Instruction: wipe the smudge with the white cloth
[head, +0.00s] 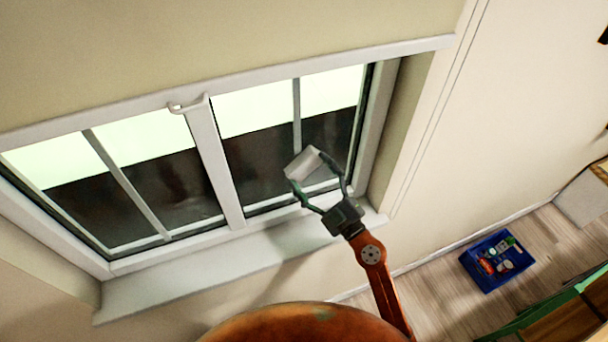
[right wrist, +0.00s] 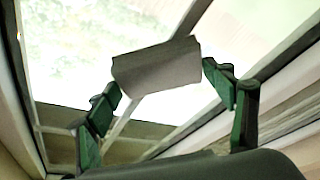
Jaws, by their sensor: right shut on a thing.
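The white cloth (head: 304,163) is a small folded pad, held between the fingers of my right gripper (head: 312,174) in front of the right-hand window pane. In the right wrist view the cloth (right wrist: 157,67) spans between the two green fingertips of the gripper (right wrist: 160,80), with the glass behind it. I cannot tell whether the cloth touches the glass. I cannot make out a smudge on the panes; part of the glass is hidden behind the cloth and gripper. My left gripper is not in view.
The white window frame (head: 213,165) has a handle (head: 188,105) at its top middle. A sill (head: 200,270) runs below it. A blue crate (head: 490,280) with several small items stands on the wooden floor at the lower right. A green-edged piece (head: 545,315) is near the lower right corner.

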